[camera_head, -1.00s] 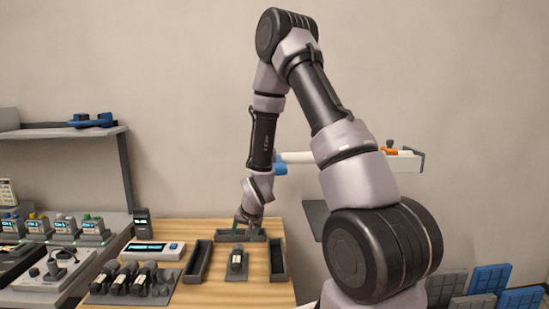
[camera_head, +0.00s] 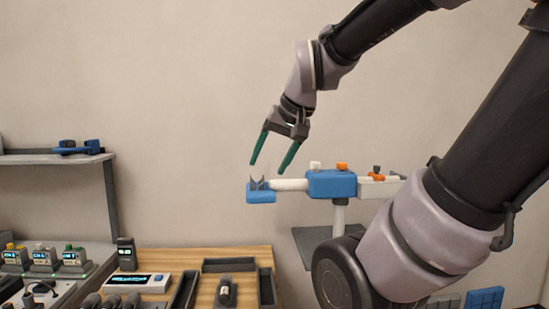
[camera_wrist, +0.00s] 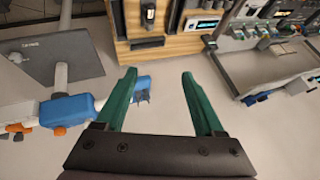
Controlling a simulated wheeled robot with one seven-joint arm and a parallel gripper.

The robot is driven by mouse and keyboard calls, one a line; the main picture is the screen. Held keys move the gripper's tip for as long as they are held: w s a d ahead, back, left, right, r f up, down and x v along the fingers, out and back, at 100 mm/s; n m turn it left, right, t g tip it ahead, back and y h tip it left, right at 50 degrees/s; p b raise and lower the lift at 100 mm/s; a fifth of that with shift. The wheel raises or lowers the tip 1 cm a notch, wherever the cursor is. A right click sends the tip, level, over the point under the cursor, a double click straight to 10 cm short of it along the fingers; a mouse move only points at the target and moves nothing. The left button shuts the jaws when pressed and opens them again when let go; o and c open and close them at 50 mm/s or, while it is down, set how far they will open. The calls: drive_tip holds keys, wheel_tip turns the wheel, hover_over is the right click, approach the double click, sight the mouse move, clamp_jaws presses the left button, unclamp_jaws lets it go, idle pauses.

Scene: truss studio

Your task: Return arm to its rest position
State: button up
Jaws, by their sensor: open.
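My gripper (camera_head: 272,158) has two green fingers spread apart with nothing between them. In the head view it hangs in the air above the blue cradle end (camera_head: 261,192) of a white-and-blue device (camera_head: 333,184), apart from it. My arm reaches in from the upper right and bends down to the gripper.
A wooden table (camera_head: 205,262) with dark trays (camera_head: 229,265), a black cylinder (camera_head: 226,292) and a white display unit (camera_head: 138,283) stands below. A shelf (camera_head: 60,158) and a bench with small labelled units (camera_head: 42,258) are at left. The wall area around the gripper is clear.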

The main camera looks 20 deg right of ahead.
drive_tip(key=shift+s+r, duration=0.25)
drive_tip(key=shift+s, duration=0.4)
drive_tip(key=shift+s+r, duration=0.2)
drive_tip(key=shift+s, duration=0.45)
